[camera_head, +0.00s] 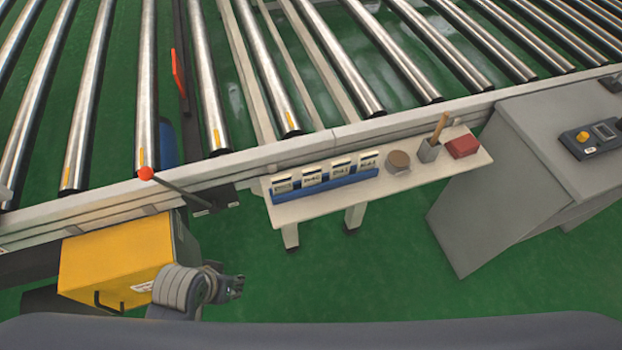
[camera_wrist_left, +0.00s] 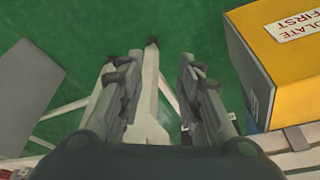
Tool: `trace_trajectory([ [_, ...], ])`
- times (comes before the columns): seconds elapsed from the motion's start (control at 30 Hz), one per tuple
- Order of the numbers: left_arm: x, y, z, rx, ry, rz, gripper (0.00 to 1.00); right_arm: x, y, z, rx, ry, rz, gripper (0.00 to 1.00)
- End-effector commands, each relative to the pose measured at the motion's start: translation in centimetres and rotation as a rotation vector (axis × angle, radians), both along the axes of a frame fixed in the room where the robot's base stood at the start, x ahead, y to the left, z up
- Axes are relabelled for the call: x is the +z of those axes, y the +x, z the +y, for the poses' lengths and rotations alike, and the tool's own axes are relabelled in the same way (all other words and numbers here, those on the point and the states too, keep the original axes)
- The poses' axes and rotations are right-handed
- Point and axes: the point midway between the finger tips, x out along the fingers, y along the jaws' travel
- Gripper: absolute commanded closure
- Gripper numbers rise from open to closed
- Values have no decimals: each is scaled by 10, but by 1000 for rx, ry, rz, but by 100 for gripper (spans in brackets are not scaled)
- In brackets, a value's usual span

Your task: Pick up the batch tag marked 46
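Several white batch tags (camera_head: 326,178) stand in a row in a blue holder (camera_head: 325,189) on a small white shelf table (camera_head: 385,190), seen in the head view. Their printed marks are too small to read surely, so I cannot tell which one is marked 46. My left gripper (camera_head: 236,288) is below and left of the table in the head view, over the green floor and apart from the tags. In the left wrist view my left gripper (camera_wrist_left: 155,66) has its fingers spread with nothing between them. My right gripper is not in view.
A yellow box (camera_head: 115,262) stands just left of my left gripper. A roller conveyor (camera_head: 310,150) runs behind the table. A red-knobbed lever (camera_head: 147,173) juts out near it. A round brown item, a small cup and a red block share the table. A grey cabinet (camera_head: 500,205) stands right.

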Motion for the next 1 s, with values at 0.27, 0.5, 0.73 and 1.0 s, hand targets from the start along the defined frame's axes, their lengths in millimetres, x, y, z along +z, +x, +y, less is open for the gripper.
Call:
trace_trajectory([
  [0.27,77,50,-70,-240,-125,-114,68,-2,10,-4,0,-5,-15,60],
  [0.5,105,94,-132,-503,-197,-170,68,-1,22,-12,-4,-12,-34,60],
  [0.73,129,132,-175,-773,-204,-180,68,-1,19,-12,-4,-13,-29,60],
  [1.0,156,178,-179,-982,-139,-135,68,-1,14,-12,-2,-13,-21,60],
])
